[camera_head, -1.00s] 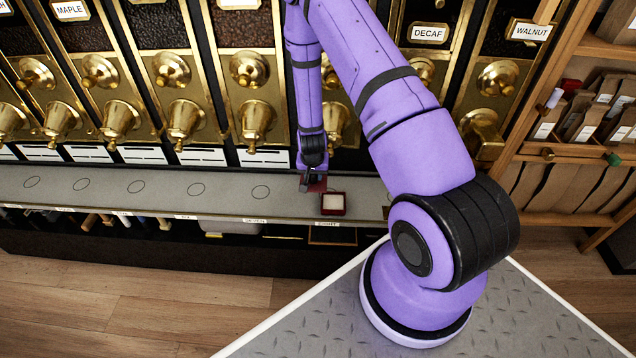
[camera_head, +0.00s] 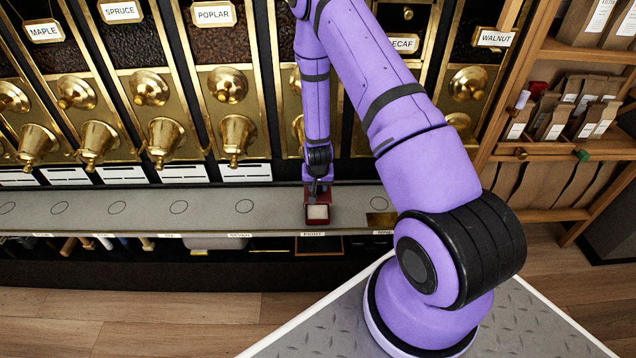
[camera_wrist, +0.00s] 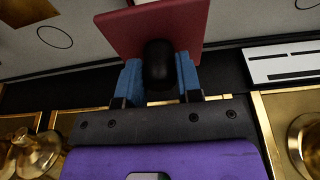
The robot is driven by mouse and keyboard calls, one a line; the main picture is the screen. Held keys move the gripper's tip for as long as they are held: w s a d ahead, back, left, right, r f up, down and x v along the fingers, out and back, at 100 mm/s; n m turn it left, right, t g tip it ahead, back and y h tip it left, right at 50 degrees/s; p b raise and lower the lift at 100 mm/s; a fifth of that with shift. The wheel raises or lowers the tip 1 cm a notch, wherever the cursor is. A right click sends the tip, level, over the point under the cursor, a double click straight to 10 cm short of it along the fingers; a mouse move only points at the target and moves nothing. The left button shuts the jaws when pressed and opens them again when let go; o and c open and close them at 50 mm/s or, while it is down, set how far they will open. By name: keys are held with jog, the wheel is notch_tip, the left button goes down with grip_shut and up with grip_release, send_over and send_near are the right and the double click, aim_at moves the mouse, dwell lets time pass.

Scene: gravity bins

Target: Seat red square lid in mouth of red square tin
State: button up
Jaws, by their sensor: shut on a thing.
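The red square tin (camera_head: 318,215) stands upright on the grey shelf, its pale inside showing from above in the head view. My gripper (camera_head: 318,186) is just behind the tin and above the shelf. Its blue fingertips (camera_wrist: 160,72) are shut on the black knob of the red square lid (camera_wrist: 122,30). In the head view the lid is a small dark red patch at the fingers, overlapping the tin's back edge; I cannot tell whether they touch.
Brass bin spouts (camera_head: 236,135) line the wall behind the shelf (camera_head: 225,200). The shelf is clear to the left, with outlined circles. A brass plate (camera_head: 382,219) lies right of the tin. A wooden rack with paper bags (camera_head: 560,120) stands at the right.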

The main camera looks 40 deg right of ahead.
aim_at(317, 193)
jog(key=shift+f, duration=1.85)
jog(key=shift+f, duration=0.2)
jog(key=shift+f, duration=1.45)
jog(key=shift+f, duration=0.75)
dwell(0.3)
jog(key=o, duration=1.1)
jog(key=v, duration=1)
jog(key=shift+a+r, duration=0.1)
jog(key=shift+r, duration=0.25)
